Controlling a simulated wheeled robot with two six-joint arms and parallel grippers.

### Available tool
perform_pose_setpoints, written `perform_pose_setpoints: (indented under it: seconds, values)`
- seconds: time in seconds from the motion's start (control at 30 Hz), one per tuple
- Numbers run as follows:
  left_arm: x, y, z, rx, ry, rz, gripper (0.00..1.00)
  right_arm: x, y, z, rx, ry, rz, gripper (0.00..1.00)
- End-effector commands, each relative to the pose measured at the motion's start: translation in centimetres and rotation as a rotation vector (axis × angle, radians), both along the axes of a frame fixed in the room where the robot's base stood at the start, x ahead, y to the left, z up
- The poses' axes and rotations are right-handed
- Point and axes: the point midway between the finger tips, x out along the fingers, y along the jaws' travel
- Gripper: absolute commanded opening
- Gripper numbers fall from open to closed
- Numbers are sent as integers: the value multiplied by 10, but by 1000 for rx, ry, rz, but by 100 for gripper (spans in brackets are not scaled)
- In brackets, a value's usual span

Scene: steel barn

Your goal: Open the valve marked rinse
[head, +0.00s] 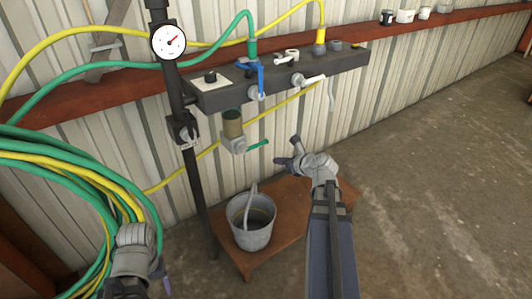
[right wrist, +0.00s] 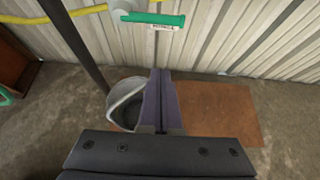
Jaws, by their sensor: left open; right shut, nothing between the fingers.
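A valve with a green handle (head: 258,143) sticks out to the right from a pale valve body (head: 233,146) below the dark manifold. In the right wrist view the green handle (right wrist: 153,19) lies at the top, with a small label on it that I cannot read surely. My right gripper (head: 280,161) is to the right of and below this handle, apart from it. Its fingers (right wrist: 160,100) are together and empty. My left gripper (head: 152,280) is open at the bottom left, far from the valves, and partly hidden by its own arm.
The manifold (head: 290,87) carries a blue lever (head: 259,78) and white levers (head: 308,81). A gauge (head: 168,40) sits on a black post. A metal bucket (head: 250,232) stands on a low wooden platform (head: 285,217). Coiled hoses (head: 60,165) hang at left. The right floor is clear.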

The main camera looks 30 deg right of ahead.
Motion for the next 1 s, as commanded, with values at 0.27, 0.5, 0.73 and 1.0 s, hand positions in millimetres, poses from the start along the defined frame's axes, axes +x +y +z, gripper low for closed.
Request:
perform_pose_setpoints:
  seconds: [0.27, 0.5, 0.73, 1.0]
  values:
    - [0, 0, -25, 3, -1, -2, 79, 36, 2, -25, 0, 0, 4, 0]
    - [0, 0, -46, -1, -1, -6, 79, 73, 5, -46, -2, 0, 3, 0]
    - [0, 0, -33, 0, -2, -5, 79, 88, 7, -33, -2, 0, 1, 0]
    - [0, 0, -14, 2, -1, -1, 79, 92, 7, -14, -2, 0, 1, 0]
